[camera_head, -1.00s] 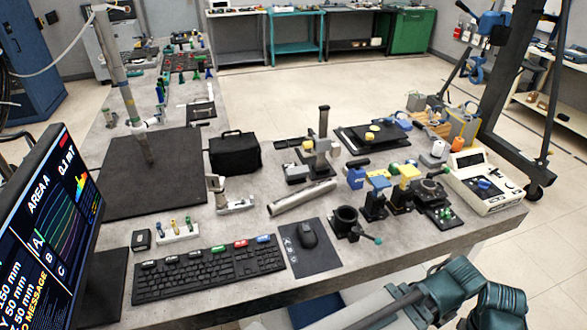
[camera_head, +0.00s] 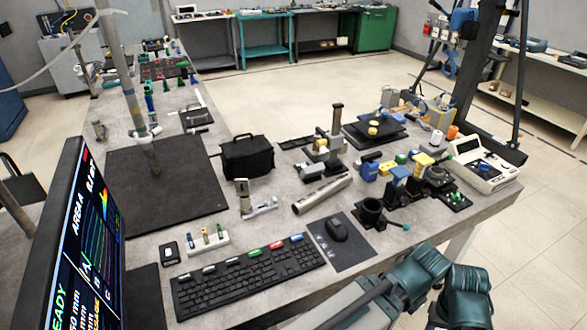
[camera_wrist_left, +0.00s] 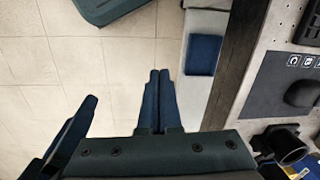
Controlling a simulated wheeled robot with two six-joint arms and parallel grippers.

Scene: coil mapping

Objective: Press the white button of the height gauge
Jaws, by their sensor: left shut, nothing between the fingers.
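An upright stand with a dark column (camera_head: 336,122) stands mid-bench in the head view. It looks most like the height gauge, but I cannot be sure. I cannot make out a white button on it. In the left wrist view, my left gripper (camera_wrist_left: 160,74) is shut and empty, its two dark blue fingers together over the pale floor, left of the bench edge. The gauge is not in that view. I cannot pick out my left gripper in the head view; teal arm parts of mine show at its lower right. My right gripper is not recognizable in either view.
A keyboard (camera_head: 250,275), a mouse (camera_head: 337,229) on a dark pad and a black case (camera_head: 247,157) lie on the bench. A cream instrument (camera_head: 486,172) is at the right end.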

